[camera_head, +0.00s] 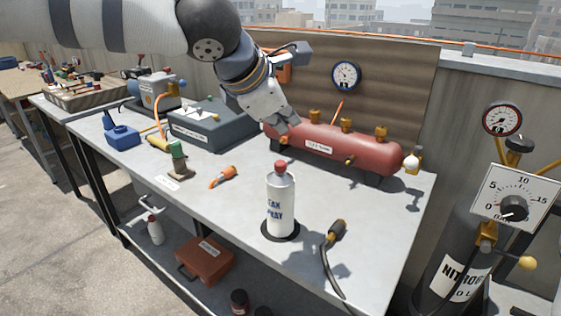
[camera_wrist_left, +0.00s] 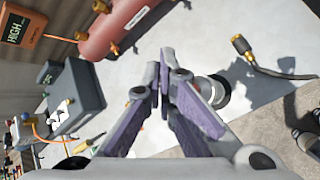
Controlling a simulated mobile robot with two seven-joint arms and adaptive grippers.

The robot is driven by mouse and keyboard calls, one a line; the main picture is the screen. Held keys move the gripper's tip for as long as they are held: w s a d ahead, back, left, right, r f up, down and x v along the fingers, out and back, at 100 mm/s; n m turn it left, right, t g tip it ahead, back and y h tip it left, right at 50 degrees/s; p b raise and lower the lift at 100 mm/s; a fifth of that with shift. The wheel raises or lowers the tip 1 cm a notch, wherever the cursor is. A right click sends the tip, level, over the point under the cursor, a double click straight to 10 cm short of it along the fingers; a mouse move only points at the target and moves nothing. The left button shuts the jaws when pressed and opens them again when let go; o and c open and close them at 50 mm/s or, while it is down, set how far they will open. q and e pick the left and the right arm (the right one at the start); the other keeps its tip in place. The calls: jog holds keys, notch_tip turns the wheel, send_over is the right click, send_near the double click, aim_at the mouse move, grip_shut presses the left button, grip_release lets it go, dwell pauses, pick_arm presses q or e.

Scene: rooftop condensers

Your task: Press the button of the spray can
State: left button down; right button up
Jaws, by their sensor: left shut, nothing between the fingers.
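The spray can (camera_head: 281,207) is white with dark lettering and a red button (camera_head: 281,166) on top. It stands upright on a dark round base on the grey workbench. My left gripper (camera_head: 284,137) is above and behind the can's button in the head view, pointing down, apart from it. Its fingers are shut and empty. In the left wrist view the gripper (camera_wrist_left: 163,75) shows its fingers closed together, and the can (camera_wrist_left: 212,90) is just right of them, partly hidden by a finger. My right gripper is not in view.
A red tank (camera_head: 350,152) with brass fittings lies behind the can. A black hose (camera_head: 328,258) lies to the can's right. An orange-handled tool (camera_head: 222,176) and a grey case (camera_head: 205,130) are to its left.

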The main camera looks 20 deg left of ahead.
aim_at(284, 163)
pick_arm(q)
jog(key=shift+f, duration=2.3)
jog(key=shift+f, duration=0.15)
jog(key=shift+f, duration=0.3)
jog(key=shift+f, duration=0.55)
jog(key=shift+r, duration=1)
jog(key=shift+r, duration=2.5)
